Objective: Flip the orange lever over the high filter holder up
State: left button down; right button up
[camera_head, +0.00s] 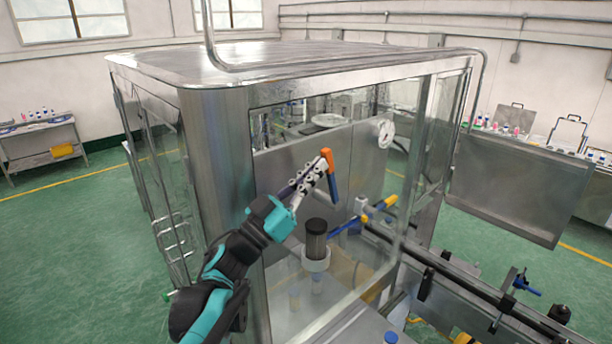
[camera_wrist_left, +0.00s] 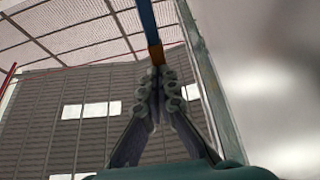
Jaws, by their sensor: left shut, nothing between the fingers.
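The orange lever (camera_head: 333,185) is on the machine's front panel, above a dark cylindrical filter (camera_head: 316,240) in a pale cup-like holder (camera_head: 316,262). It has a bent orange top, and its lower part hangs downward. My left gripper (camera_head: 320,164) is shut with nothing between its fingers, and its tips are right beside the lever's bent top. In the left wrist view the closed fingertips (camera_wrist_left: 157,72) lie just below an orange and blue bar (camera_wrist_left: 154,52). Whether they touch it I cannot tell. My right gripper is not in view.
A blue and yellow handle (camera_head: 380,206) and a blue lever (camera_head: 345,226) sit low to the right of the filter. The steel cabinet's corner post (camera_head: 225,150) stands close to my left arm. A conveyor rail (camera_head: 440,268) runs to the lower right.

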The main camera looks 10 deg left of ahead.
pick_arm(q)
jog(key=shift+w+d+r, duration=0.35)
jog(key=shift+w+r, duration=0.05)
jog(key=shift+r, duration=0.05)
dwell(0.4)
